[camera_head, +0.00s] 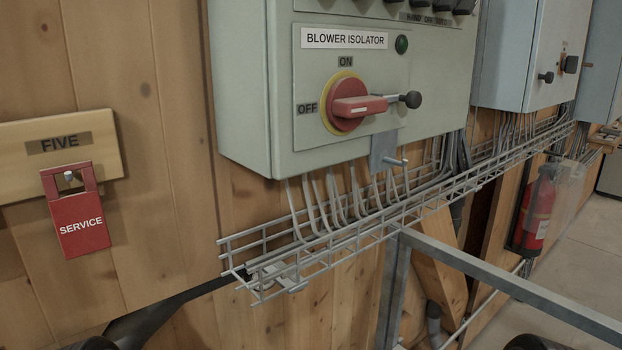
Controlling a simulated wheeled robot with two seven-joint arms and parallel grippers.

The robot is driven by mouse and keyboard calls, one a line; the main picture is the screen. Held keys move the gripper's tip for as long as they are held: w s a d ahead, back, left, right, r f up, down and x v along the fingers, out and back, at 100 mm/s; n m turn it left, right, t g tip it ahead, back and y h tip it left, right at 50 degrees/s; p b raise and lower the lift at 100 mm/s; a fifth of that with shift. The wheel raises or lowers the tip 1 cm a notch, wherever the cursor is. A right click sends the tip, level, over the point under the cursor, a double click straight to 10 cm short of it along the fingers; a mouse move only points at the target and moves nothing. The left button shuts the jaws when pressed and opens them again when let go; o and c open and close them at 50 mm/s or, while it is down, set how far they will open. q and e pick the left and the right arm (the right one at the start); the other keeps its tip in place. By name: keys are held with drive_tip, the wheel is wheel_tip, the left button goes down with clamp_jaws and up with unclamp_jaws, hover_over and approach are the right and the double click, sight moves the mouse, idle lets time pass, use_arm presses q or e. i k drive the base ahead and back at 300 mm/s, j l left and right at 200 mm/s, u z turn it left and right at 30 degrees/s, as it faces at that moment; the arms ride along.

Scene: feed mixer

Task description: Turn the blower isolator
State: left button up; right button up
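The blower isolator is a red rotary handle (349,107) on a yellow disc (329,118), on the front of a grey-green cabinet (241,100). The handle lies horizontal, in line with the OFF label (307,109) at its left; the ON label (346,62) is above it. A thin rod with a black knob (412,99) sticks out at its right. Neither gripper can be made out. Dark rounded shapes at the bottom edge may be parts of my arms.
A grey bracket with a peg (384,151) hangs below the handle. A wire cable tray (330,238) runs under the cabinet. A red SERVICE tag (81,227) hangs from the FIVE board (59,143). A grey metal rail (500,282) crosses the lower right.

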sight(349, 101)
drive_tip(key=u, duration=0.45)
drive_tip(key=l+u, duration=0.3)
drive_tip(key=l, duration=0.2)
drive_tip(key=k+l+u, duration=0.1)
drive_tip(key=l+u, duration=0.2)
drive_tip(key=l, duration=0.15)
drive_tip(key=k+l+u, duration=0.1)
drive_tip(key=l+u, duration=0.25)
drive_tip(key=k+l, duration=0.1)
drive_tip(key=l, duration=0.65)
drive_tip(key=k+l, duration=0.15)
drive_tip(key=l, duration=0.2)
drive_tip(key=k+l, duration=0.1)
drive_tip(key=l, duration=0.3)
